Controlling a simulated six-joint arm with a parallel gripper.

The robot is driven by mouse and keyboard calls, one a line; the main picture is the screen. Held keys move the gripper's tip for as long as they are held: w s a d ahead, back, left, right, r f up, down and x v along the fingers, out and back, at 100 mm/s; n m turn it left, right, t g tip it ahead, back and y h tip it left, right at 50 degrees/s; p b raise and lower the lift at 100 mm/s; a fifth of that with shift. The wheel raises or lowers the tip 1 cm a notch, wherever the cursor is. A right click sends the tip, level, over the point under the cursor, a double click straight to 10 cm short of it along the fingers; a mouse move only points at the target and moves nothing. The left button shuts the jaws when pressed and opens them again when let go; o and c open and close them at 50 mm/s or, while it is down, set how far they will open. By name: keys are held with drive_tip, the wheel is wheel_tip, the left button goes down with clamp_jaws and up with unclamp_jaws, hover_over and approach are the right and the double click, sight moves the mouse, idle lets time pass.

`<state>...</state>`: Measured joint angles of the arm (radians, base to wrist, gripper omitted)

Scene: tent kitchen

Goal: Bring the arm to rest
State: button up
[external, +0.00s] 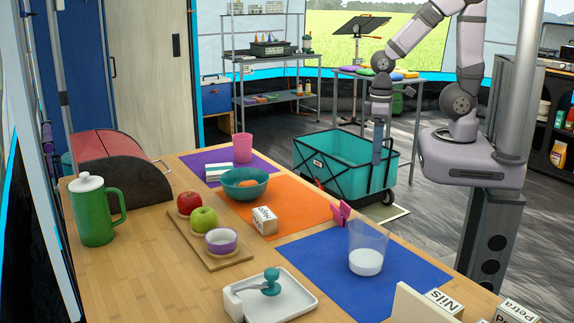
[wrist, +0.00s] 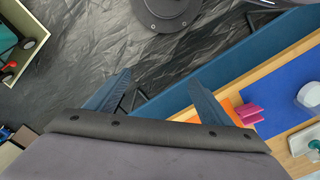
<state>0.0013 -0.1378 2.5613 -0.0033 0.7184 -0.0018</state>
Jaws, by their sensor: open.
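My gripper (external: 377,153) hangs pointing down from my arm, in front of the teal wagon in the external view. In the wrist view my gripper (wrist: 158,92) has its two blue fingers spread wide apart, with nothing between them but dark floor and the table's blue side. It is open and empty. The wooden table (external: 140,262) lies to the left of and in front of it in the external view. The fingers touch nothing that I can see.
On the table, a clear cup (external: 367,240) stands on a blue mat (external: 310,255), near a pink object (external: 340,212). A teal bowl (external: 245,183), pink cup (external: 242,147) and green jug (external: 95,210) stand farther left. The teal wagon (external: 330,160) stands on the floor behind.

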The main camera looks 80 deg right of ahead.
wheel_tip(320, 180, up, 10)
drive_tip(key=p, duration=0.9)
drive_tip(key=shift+f+p, duration=0.2)
drive_tip(key=shift+p, duration=0.1)
